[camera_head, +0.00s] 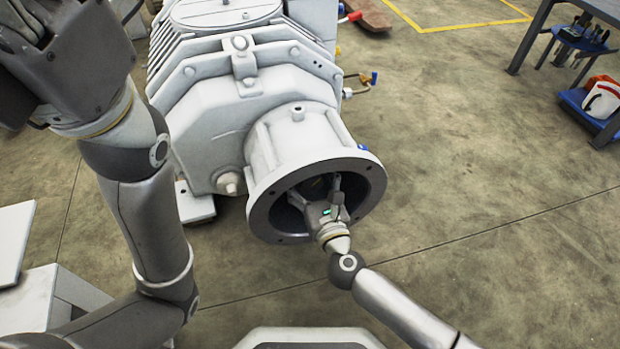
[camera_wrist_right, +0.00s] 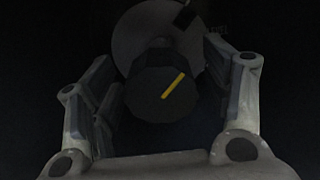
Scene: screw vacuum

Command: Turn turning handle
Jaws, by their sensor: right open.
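The turning handle (camera_wrist_right: 160,92) appears to be the dark, many-sided knob with a yellow stripe in the right wrist view. It sits in front of a grey round disc. My right gripper (camera_wrist_right: 158,62) is open, with one finger on each side of the knob and visible gaps. In the head view my right gripper (camera_head: 318,188) reaches into the round flange opening of the white vacuum pump (camera_head: 305,140), and the knob is mostly hidden there. My left gripper (camera_head: 35,50) is raised at the upper left, partly cut off, its jaws unclear.
The flange rim (camera_head: 262,217) surrounds my right gripper closely. A white box-like object (camera_head: 25,295) stands at the lower left. A dark table (camera_head: 530,40) and blue cart (camera_head: 590,110) with items stand far right. The concrete floor (camera_head: 480,200) at the right is clear.

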